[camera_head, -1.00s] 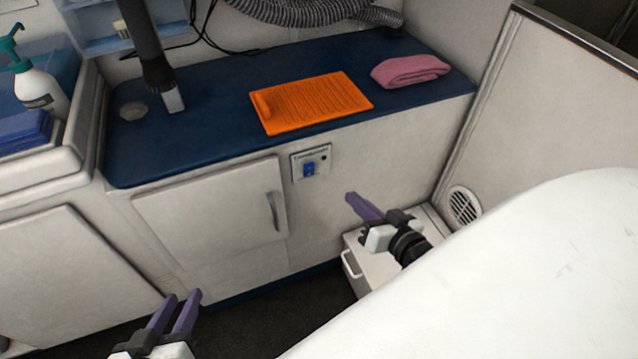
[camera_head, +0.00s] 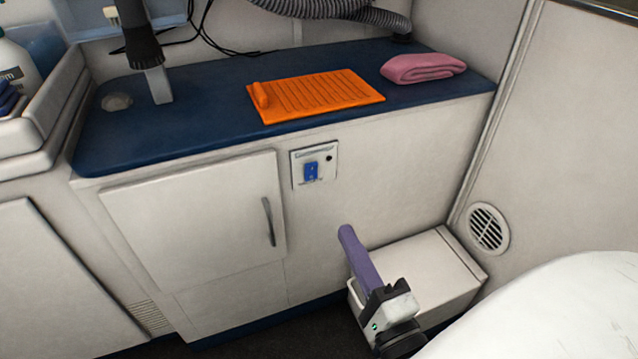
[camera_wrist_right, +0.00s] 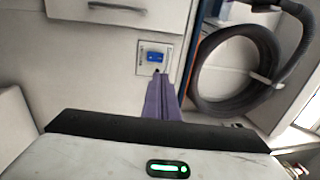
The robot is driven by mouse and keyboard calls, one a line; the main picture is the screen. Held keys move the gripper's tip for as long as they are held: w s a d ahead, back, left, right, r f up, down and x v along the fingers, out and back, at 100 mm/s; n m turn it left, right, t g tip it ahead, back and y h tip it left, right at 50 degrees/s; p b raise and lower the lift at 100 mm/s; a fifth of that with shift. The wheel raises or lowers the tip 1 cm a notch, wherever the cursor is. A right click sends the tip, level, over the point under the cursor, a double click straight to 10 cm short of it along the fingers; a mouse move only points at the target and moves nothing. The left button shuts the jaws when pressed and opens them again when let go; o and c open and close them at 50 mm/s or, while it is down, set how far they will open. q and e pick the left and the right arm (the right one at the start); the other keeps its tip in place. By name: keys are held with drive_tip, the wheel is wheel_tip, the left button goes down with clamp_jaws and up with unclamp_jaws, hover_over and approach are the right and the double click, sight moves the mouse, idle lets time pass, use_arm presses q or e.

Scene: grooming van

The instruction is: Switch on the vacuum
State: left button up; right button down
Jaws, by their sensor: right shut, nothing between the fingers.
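A blue rocker switch (camera_head: 311,171) sits on a small pale switch plate (camera_head: 328,157) on the front of the white cabinet, right of the cabinet door. The switch and its plate also show in the right wrist view (camera_wrist_right: 155,57), just beyond my fingertips. My right gripper (camera_head: 346,232) has purple fingers, shut together and empty. Its tips point up toward the switch and stand below and to the right of it in the head view, apart from it. My left gripper is out of view.
An orange ribbed mat (camera_head: 320,97) and a folded pink towel (camera_head: 424,68) lie on the dark blue counter (camera_head: 200,130). A white box (camera_head: 440,268) stands on the floor below. A large white surface (camera_head: 560,310) fills the lower right. A coiled hose (camera_wrist_right: 203,75) shows in the right wrist view.

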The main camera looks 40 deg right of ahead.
approach(312, 169)
drive_tip(key=x, duration=0.4)
drive_tip(key=shift+w+d+r, duration=0.1)
drive_tip(key=shift+w+d, duration=0.05)
drive_tip(key=shift+w, duration=0.2)
drive_tip(key=shift+x, duration=0.85)
drive_tip(key=shift+p, duration=0.3)
